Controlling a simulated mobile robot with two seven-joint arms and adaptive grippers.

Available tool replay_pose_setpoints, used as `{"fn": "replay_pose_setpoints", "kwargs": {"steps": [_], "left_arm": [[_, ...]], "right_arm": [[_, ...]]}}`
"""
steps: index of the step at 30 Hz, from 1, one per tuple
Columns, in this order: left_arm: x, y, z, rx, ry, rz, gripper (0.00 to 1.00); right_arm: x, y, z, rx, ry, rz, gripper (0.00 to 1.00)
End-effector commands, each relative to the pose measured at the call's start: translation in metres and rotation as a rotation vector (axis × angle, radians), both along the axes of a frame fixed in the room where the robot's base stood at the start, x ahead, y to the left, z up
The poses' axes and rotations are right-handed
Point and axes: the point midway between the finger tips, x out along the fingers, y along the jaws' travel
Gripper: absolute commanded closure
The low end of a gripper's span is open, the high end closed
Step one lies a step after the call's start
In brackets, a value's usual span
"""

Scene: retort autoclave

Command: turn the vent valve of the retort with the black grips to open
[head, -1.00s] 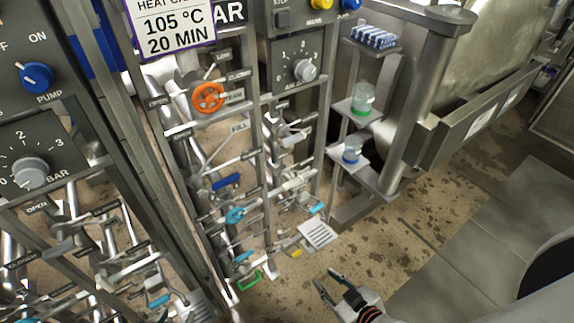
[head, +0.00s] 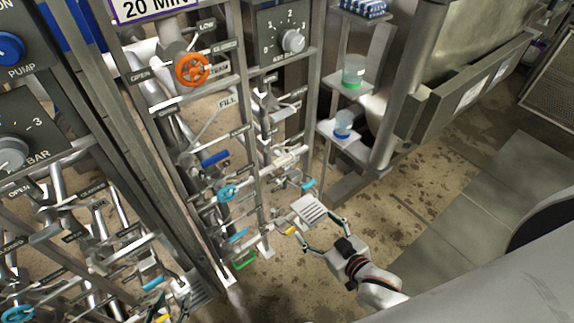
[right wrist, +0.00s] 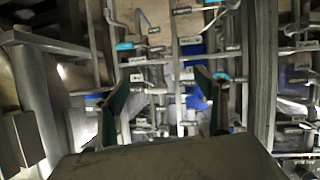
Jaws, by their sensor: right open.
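The valve frame (head: 160,100) with its pipes and levers stands left of centre in the head view. An orange handwheel (head: 192,69) sits high on it, with OPEN and CLOSED plates around it. Lower are a blue lever (head: 215,158), a light-blue handwheel (head: 228,192) and pale pipe valves (head: 290,158). I cannot make out which is the vent valve, nor any black grips. My right gripper (head: 325,232) is open and empty, in front of the lower right pipework. In the right wrist view its open fingers (right wrist: 160,88) face blurred pipes and labels.
A striped plate (head: 308,211) and a yellow handle (head: 290,230) are close to my right gripper. Shelves with a green-based jar (head: 353,72) and a blue-based jar (head: 343,124) stand beyond. The floor (head: 440,160) at right is open.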

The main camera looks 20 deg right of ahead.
Motion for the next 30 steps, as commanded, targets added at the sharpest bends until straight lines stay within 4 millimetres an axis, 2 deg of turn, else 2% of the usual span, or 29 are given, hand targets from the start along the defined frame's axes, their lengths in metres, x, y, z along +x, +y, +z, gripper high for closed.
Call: {"fn": "replay_pose_setpoints", "kwargs": {"steps": [1, 3, 6, 9, 12, 18, 30], "left_arm": [[-0.002, 0.000, -0.017, 0.000, 0.004, 0.000, 0.60], [-0.004, 0.000, -0.030, 0.000, 0.010, 0.000, 0.60], [-0.007, -0.001, -0.047, -0.001, 0.019, -0.001, 0.60], [-0.010, -0.001, -0.059, -0.002, 0.029, -0.002, 0.60], [-0.012, -0.001, -0.065, -0.001, 0.034, -0.003, 0.60], [-0.012, -0.002, -0.066, -0.001, 0.034, -0.003, 0.60], [-0.010, -0.002, -0.066, 0.002, 0.026, -0.005, 0.60]], "right_arm": [[0.031, -0.005, -0.002, 0.019, -0.068, -0.003, 0.28], [0.066, -0.010, 0.007, 0.063, -0.154, 0.005, 0.28], [0.107, -0.011, 0.019, 0.123, -0.250, 0.036, 0.28], [0.134, -0.011, 0.030, 0.172, -0.311, 0.077, 0.28], [0.150, -0.009, 0.036, 0.207, -0.341, 0.108, 0.28], [0.166, -0.005, 0.044, 0.226, -0.358, 0.126, 0.28], [0.219, 0.014, 0.043, 0.223, -0.356, 0.125, 0.28]]}}
